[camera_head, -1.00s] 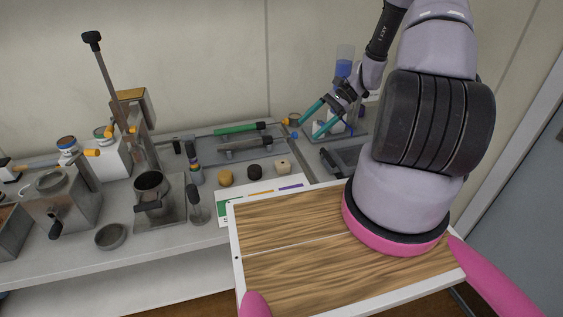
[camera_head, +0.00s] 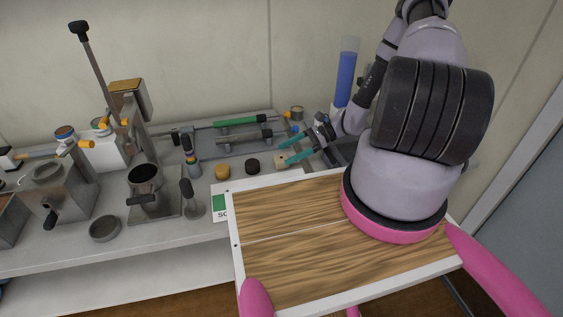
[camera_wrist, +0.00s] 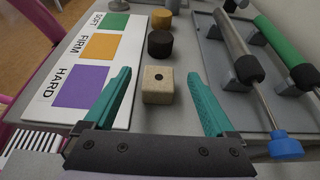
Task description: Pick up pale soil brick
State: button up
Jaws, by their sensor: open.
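The pale soil brick (camera_wrist: 158,85) is a light speckled block with a small dark hole on top. In the wrist view it stands on the grey bench between the two teal fingers of my open gripper (camera_wrist: 163,98), with space on both sides. In the head view the pale brick (camera_head: 280,161) shows near the fingertips of my gripper (camera_head: 287,160), partly hidden by a finger. A dark brick (camera_wrist: 160,43) and a yellow-brown brick (camera_wrist: 161,19) stand in a row beyond it.
A card (camera_wrist: 88,60) marked SOFT, FIRM and HARD lies left of the fingers. A grey tray (camera_wrist: 206,50) with a green-handled tool (camera_wrist: 283,50) and a metal rod tool lies to the right. My wooden-topped body hides part of the bench in the head view.

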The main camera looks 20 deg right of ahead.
aim_at(278, 158)
jog(key=x, duration=0.4)
jog(key=shift+a+f, duration=0.2)
jog(key=shift+f, duration=0.05)
jog(key=shift+c, duration=0.3)
grip_shut()
